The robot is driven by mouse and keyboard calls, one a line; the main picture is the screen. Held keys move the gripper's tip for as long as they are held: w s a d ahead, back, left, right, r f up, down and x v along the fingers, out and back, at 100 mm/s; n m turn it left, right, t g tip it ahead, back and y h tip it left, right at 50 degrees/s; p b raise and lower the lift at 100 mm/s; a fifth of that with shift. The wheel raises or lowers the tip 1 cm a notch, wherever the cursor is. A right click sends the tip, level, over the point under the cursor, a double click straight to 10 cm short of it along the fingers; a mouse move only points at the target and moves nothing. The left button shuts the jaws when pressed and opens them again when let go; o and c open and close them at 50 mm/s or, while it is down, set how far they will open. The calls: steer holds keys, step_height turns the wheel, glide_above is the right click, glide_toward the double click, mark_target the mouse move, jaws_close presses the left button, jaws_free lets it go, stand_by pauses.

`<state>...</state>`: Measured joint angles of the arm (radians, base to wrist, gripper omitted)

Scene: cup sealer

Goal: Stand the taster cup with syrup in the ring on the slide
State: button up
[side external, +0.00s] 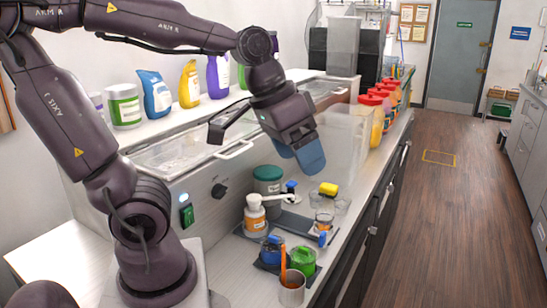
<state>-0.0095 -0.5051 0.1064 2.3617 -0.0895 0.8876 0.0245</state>
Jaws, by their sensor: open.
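My gripper (300,160), with blue fingers, hangs open and empty above the counter, higher than the small items. A small clear cup with orange-brown contents (324,222) stands among other clear cups on the counter below it and to the right; it looks like the taster cup with syrup, but it is too small to be sure. A dark flat tray or plate (294,226) lies to its left. I cannot make out the ring or the slide clearly.
A white pump bottle (255,217), a teal-lidded jar (267,174), blue (272,250) and green (302,261) lidded pots and a metal cup (291,291) holding an orange stick crowd the area. A yellow item (328,188) sits behind the cups. Red-topped bottles (374,115) line the counter farther back.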

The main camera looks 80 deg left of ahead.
steer(key=shift+m+t+y, duration=0.4)
steer(key=shift+m+y, duration=0.1)
steer(key=shift+m, duration=0.2)
steer(key=s, duration=0.1)
steer(key=s+d, duration=0.1)
steer(key=s, duration=0.2)
steer(key=shift+s+d, duration=0.2)
steer(key=shift+d, duration=0.1)
